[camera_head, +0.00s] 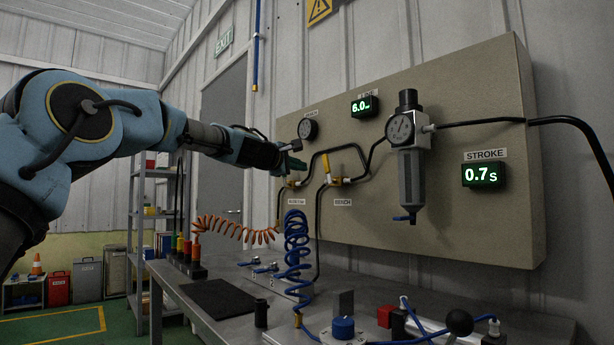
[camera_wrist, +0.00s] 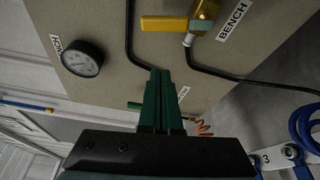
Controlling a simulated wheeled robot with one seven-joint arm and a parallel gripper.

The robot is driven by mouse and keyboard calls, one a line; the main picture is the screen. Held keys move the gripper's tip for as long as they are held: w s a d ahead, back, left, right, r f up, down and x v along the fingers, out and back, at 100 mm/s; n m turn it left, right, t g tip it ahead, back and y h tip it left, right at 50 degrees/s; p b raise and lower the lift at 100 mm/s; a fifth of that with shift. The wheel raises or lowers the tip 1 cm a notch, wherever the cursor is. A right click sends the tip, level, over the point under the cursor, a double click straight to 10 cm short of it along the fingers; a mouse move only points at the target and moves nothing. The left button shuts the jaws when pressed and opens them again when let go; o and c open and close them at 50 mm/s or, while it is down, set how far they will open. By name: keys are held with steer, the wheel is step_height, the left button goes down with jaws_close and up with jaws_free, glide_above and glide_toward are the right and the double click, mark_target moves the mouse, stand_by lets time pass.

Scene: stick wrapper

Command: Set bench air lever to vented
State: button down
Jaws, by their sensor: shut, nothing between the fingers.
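The bench air lever (camera_head: 326,164) is a yellow handle on a brass valve above the BENCH label (camera_head: 342,202) on the beige wall panel. It points upward in the head view. In the wrist view the yellow lever (camera_wrist: 165,23) and its brass body (camera_wrist: 204,12) show at the top. My gripper (camera_head: 279,160) is shut and empty, left of the lever near the panel. Its green fingers (camera_wrist: 161,90) lie together in the wrist view, apart from the yellow lever. I cannot tell the lever's setting from a marking.
A second brass valve (camera_head: 289,183) sits left of the bench valve, close to my gripper. Its green handle (camera_wrist: 134,105) is partly hidden by my fingers. Black hoses, a gauge (camera_head: 308,129) and a filter regulator (camera_head: 410,170) are on the panel. Coiled hoses hang over the bench.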

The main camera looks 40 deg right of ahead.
steer(key=b+v, duration=0.2)
steer(key=v, duration=0.3)
steer(key=shift+s+a+r, duration=0.1)
steer(key=shift+a+r, duration=0.05)
steer(key=shift+a, duration=0.25)
